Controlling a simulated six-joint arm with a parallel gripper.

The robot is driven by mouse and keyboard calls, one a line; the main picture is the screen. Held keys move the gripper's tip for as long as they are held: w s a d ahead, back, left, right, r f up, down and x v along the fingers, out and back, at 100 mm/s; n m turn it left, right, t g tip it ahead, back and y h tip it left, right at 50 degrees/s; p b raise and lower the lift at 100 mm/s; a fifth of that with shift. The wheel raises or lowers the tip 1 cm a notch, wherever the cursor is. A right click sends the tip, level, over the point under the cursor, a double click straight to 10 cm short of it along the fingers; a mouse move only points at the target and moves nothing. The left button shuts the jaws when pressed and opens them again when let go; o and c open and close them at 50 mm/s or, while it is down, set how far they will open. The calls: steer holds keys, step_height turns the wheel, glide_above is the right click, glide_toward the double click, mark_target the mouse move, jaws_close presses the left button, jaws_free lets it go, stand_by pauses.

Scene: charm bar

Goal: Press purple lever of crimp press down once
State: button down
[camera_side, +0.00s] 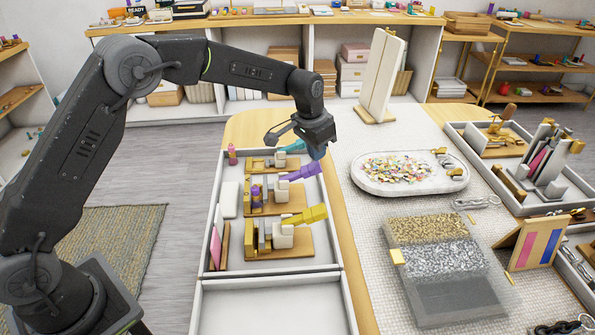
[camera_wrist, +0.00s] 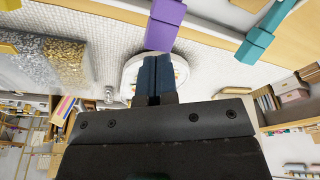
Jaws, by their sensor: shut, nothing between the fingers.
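The purple lever (camera_side: 303,172) belongs to the middle crimp press (camera_side: 275,195) in the grey tray. It slants upward to the right from the press. In the wrist view the purple lever (camera_wrist: 164,25) is at top centre, its end just beyond my fingertips. My gripper (camera_side: 317,153) is shut and empty, its dark blue fingertips a little above the end of the purple lever in the side view. The shut fingers also show in the wrist view (camera_wrist: 155,72). I see no clear contact; the exact gap cannot be told.
A teal lever (camera_side: 292,147) is behind the purple one and a yellow lever (camera_side: 306,215) in front. The grey tray (camera_side: 209,262) has walls around the presses. An oval dish of beads (camera_side: 366,187) lies to the right. The front compartment (camera_side: 270,305) is empty.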

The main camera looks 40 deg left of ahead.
mark_target(317, 164)
steer(key=shift+f, duration=1.2)
steer(key=shift+d+f, duration=0.1)
steer(key=shift+f, duration=1.05)
steer(key=shift+s+a+r, duration=0.1)
steer(key=shift+r, duration=1.35)
steer(key=shift+a+r, duration=0.1)
steer(key=shift+r, duration=1.3)
step_height(317, 164, up, 5)
